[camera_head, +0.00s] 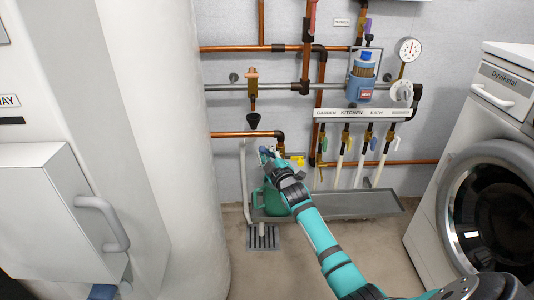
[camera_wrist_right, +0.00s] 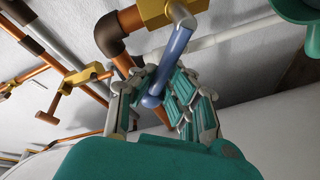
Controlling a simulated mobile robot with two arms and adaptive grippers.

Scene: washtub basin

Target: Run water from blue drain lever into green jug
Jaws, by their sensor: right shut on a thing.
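The green jug (camera_head: 268,203) stands at the left end of the grey tray, partly hidden behind my right arm. Part of a green thing, likely the jug, shows in the top right corner of the wrist view (camera_wrist_right: 296,10). The blue drain lever (camera_wrist_right: 178,45) hangs from a brass valve (camera_wrist_right: 160,10) on a copper pipe elbow. My right gripper (camera_wrist_right: 158,100) is shut on the blue lever, its fingers on both sides of the lever's rounded lower end. In the head view the right gripper (camera_head: 268,156) is small and partly hides the lever. My left gripper is not in view. Water is not visible.
The grey tray (camera_head: 365,204) runs along the wall. Several small coloured valves hang under the label strip (camera_head: 362,115). A floor drain (camera_head: 263,238) lies in front of the tray. A washing machine (camera_head: 490,170) stands right, and a large white cylinder (camera_head: 165,150) stands left.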

